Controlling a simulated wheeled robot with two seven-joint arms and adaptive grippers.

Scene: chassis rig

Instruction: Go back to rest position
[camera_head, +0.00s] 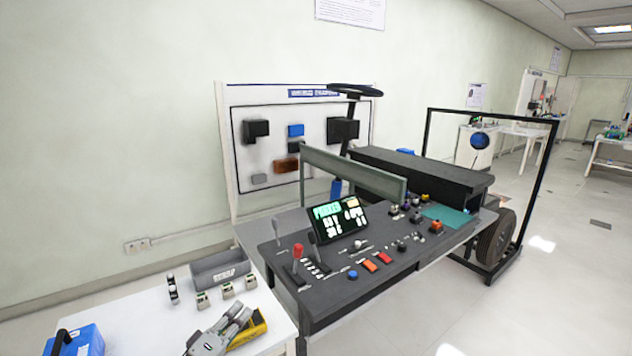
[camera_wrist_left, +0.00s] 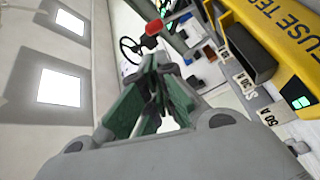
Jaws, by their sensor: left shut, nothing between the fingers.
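My left gripper (camera_head: 240,312) is low in the head view, over the white side table (camera_head: 140,322), beside the yellow fuse tester (camera_head: 257,328). Its grey fingers are shut with nothing between them. In the left wrist view the gripper (camera_wrist_left: 158,66) shows its green-padded fingers coming together at the tips. The fuse tester (camera_wrist_left: 275,32) shows there at the upper right, with "FUSE TE" lettering readable. My right gripper does not show in either view.
A grey bin (camera_head: 220,268), several small fuses (camera_head: 228,290) and a blue box (camera_head: 78,342) are on the side table. The dark console (camera_head: 345,290), with a red-knobbed lever (camera_head: 297,251), screen (camera_head: 338,221) and buttons, stands to the right. Open floor lies farther right.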

